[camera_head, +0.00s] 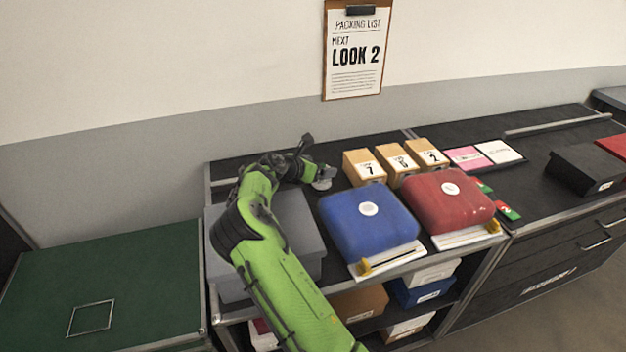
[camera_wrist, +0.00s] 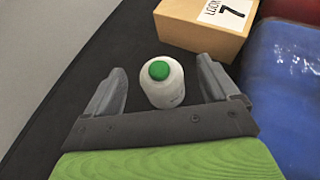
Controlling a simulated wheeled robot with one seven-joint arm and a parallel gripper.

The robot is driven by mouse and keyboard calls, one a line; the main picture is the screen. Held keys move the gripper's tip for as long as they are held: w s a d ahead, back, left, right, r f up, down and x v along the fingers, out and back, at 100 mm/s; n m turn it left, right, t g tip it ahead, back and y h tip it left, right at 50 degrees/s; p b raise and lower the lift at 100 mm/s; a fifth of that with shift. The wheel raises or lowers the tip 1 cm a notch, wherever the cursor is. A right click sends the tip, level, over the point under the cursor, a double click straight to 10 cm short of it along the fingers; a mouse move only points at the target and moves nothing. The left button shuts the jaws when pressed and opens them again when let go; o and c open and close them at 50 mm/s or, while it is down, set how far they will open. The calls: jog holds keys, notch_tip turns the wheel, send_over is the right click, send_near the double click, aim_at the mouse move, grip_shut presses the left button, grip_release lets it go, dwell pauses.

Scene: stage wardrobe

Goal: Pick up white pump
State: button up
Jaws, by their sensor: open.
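The white pump appears in the wrist view as a small white bottle (camera_wrist: 165,90) with a round green top, standing on the dark counter. My gripper (camera_wrist: 162,66) is open, with one grey finger to the left of the bottle and one to the right; I see gaps on both sides. In the head view my gripper (camera_head: 309,166) is at the back of the counter, behind the blue case. A small pale part of the bottle (camera_head: 322,184) shows beside it there; the rest is hidden by my gripper.
A tan box marked 7 (camera_wrist: 205,28) stands just beyond the bottle, at right. A blue case (camera_head: 369,232) and a red case (camera_head: 449,212) are on the counter at right. A grey box (camera_head: 305,236) lies under my arm. The wall runs behind.

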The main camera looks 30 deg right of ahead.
aim_at(325, 165)
jog(key=b+x, duration=0.1)
jog(key=x, duration=0.4)
jog(key=shift+w+a+f, duration=0.1)
jog(key=shift+a, duration=0.05)
jog(key=shift+c, duration=0.3)
jog(key=c, duration=1.2)
